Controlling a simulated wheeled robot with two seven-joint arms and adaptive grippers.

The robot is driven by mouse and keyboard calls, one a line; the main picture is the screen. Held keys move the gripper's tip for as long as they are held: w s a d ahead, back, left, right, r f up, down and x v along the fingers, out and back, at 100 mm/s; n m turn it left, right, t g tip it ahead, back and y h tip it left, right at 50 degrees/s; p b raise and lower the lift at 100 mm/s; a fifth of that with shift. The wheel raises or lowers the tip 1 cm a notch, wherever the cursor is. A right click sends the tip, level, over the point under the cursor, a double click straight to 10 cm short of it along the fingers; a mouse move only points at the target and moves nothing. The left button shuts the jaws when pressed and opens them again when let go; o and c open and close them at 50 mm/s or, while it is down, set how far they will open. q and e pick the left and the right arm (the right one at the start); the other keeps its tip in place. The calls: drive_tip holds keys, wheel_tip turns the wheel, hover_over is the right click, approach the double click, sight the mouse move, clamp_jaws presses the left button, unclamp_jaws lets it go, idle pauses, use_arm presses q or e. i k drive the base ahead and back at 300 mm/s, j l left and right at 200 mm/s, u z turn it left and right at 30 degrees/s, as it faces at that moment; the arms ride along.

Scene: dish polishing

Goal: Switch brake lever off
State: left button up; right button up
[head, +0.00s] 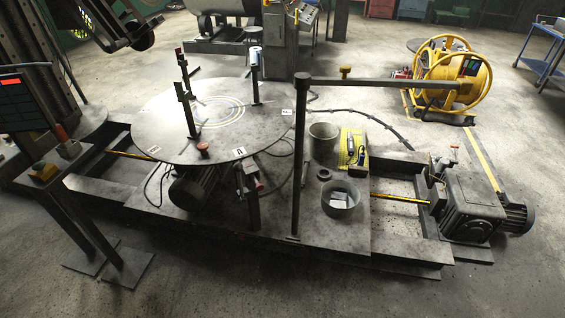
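Neither of my grippers shows in the head view. No part is clearly marked as the brake lever, so I cannot tell which one it is. A small upright lever with a reddish-brown handle (61,132) stands on the left post. A small assembly with a red tip (259,186) sits below the front edge of the round turntable (225,138). A reddish-brown knob (203,148) stands at the turntable's front rim. Several upright clamps stand on the turntable, which bears lettered labels.
A tall post with a horizontal arm (375,83) rises right of the turntable. Two cans, one being the front can (340,198), stand on the base plate near a yellow box (353,148). A motor (473,205) is at right. A yellow reel (455,75) stands behind. The front floor is clear.

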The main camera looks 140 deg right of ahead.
sight(238, 167)
drive_tip(key=z, duration=4.2)
